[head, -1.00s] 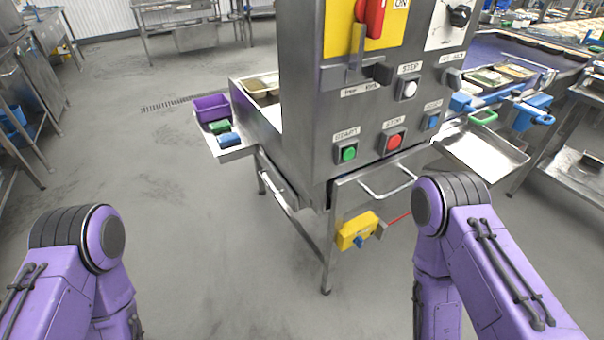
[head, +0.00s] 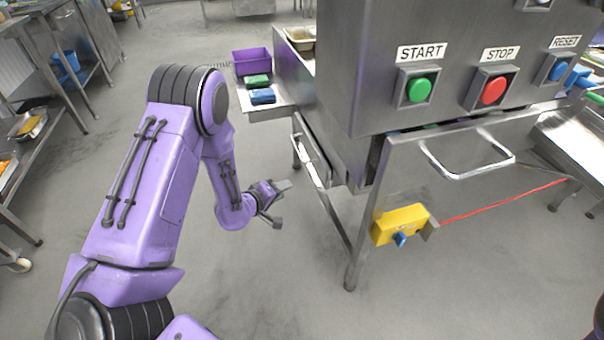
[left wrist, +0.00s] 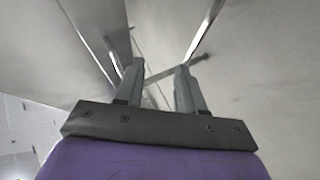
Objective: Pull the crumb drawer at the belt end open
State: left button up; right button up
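The steel machine has a front panel with a U-shaped bar handle (head: 468,160) below the buttons, and the panel sits closed against the frame. A second long bar handle (head: 312,155) is on the machine's left side. I cannot tell for sure which one belongs to the crumb drawer. My left gripper (head: 281,203) is open and empty, left of the machine's front leg and below the side handle, touching nothing. In the left wrist view its two fingers (left wrist: 160,78) are apart, with blurred steel surfaces and bars beyond. My right gripper is not in view.
START (head: 419,90), STOP (head: 493,91) and RESET (head: 558,68) buttons sit above the front handle. A yellow box (head: 400,224) with a blue knob hangs on the leg, with a red cord (head: 500,201). A side shelf holds a purple bin (head: 252,62).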

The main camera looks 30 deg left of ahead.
pick_arm(q)
jog(key=w+a+t+h+b, duration=0.1)
jog(key=w+a+t+b, duration=0.1)
jog(key=w+a+b, duration=0.15)
jog(key=h+b, duration=0.3)
send_near(296, 147)
jog(key=shift+n, duration=0.4)
jog(key=x, duration=0.3)
jog(key=b+x, duration=0.1)
jog(key=x, duration=0.3)
jog(key=b+x, duration=0.1)
jog(key=x, duration=0.2)
jog(key=shift+d+f, duration=0.2)
jog(key=shift+f, duration=0.1)
jog(key=shift+a, duration=0.1)
grip_shut()
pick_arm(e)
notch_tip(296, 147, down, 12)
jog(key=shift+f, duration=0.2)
